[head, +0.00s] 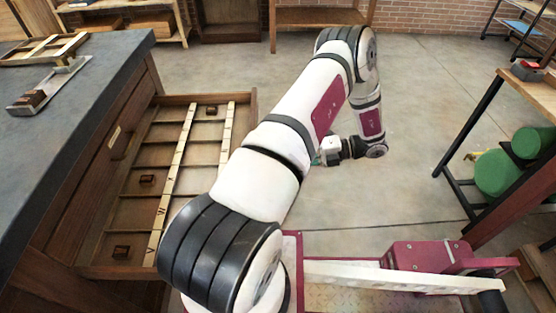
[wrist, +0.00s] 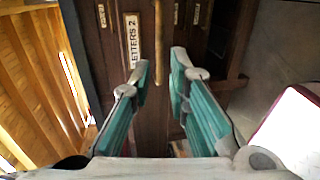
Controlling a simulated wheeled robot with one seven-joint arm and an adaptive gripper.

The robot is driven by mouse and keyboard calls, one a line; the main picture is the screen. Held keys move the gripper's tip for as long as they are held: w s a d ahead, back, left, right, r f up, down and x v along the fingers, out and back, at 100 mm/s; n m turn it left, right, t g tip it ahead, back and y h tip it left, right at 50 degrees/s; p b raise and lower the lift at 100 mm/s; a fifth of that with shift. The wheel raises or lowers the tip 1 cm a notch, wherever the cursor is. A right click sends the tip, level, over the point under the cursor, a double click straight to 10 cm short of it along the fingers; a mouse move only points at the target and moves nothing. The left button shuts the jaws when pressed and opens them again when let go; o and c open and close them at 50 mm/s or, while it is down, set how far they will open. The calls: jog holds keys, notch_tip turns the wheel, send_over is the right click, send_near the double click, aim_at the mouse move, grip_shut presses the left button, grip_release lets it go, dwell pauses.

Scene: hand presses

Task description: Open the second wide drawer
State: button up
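In the head view a wide drawer (head: 100,272) stands pulled out from the cabinet at the left, showing compartments with small dark blocks and pale lettered strips. My gripper (head: 330,152) is to the right of it, largely hidden by my own arm, which also covers part of the drawer's front. In the wrist view a drawer front carries a "LETTERS 2" label (wrist: 132,40) and a brass handle bar (wrist: 158,45). My gripper's teal fingers (wrist: 160,65) are spread, with the handle showing in the gap between the tips. I cannot tell whether a finger touches it.
The cabinet's dark top (head: 85,85) holds a tray and small wooden pieces. Another label (head: 114,137) shows on the cabinet face above the open drawer. A table with green rolls (head: 497,172) stands at the right. The concrete floor (head: 430,95) between is clear.

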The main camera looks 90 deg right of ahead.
jog(key=shift+v, duration=1.85)
